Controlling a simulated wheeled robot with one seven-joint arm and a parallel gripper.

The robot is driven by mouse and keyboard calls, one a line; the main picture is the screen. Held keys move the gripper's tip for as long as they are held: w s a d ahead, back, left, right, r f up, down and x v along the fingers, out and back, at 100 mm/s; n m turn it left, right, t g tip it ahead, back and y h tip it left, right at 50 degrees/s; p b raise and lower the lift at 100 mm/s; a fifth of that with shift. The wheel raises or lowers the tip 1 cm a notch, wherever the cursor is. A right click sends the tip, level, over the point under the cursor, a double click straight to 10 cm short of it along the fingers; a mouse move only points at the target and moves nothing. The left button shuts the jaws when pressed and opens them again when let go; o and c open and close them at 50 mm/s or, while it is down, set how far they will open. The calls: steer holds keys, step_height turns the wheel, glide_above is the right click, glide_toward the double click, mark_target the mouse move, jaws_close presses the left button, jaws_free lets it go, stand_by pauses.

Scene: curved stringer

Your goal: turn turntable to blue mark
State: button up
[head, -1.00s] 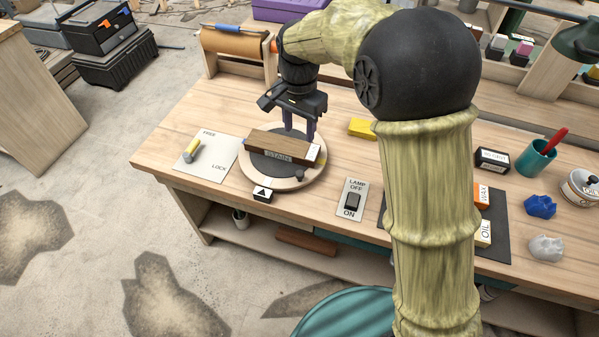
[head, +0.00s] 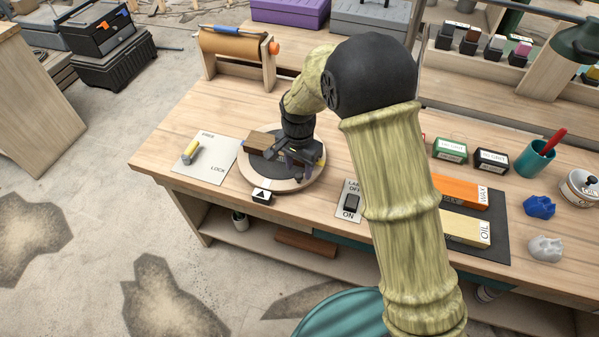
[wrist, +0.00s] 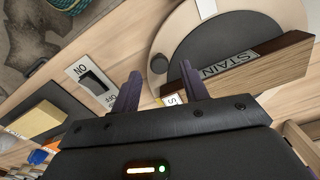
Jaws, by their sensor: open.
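The round turntable (head: 256,183) has a pale wooden rim and a dark top; it also shows in the wrist view (wrist: 165,38). A brown wooden block (head: 259,139) marked STAIN lies across it. A small dark knob (wrist: 159,63) stands near the front right edge of the turntable. A black block with a white arrow (head: 262,196) sits at the front edge. My gripper (head: 296,168) is open over the turntable's right part. In the wrist view its fingertips (wrist: 160,76) lie either side of the knob, apart from it.
A FREE/LOCK plate with a yellow-handled lever (head: 191,151) lies left of the turntable. A lamp switch (head: 350,203) is to its right. Orange WAX (head: 458,190) and yellow OIL (head: 462,229) blocks lie further right. A paper roll (head: 236,44) stands behind.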

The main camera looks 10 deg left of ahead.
mark_target(299, 175)
steer(key=shift+s+a+f, duration=0.1)
steer(key=shift+s+f, duration=0.1)
steer(key=shift+f, duration=1.05)
steer(key=shift+w+f, duration=0.1)
steer(key=shift+f, duration=0.35)
steer(key=shift+c, duration=0.5)
jaws_close()
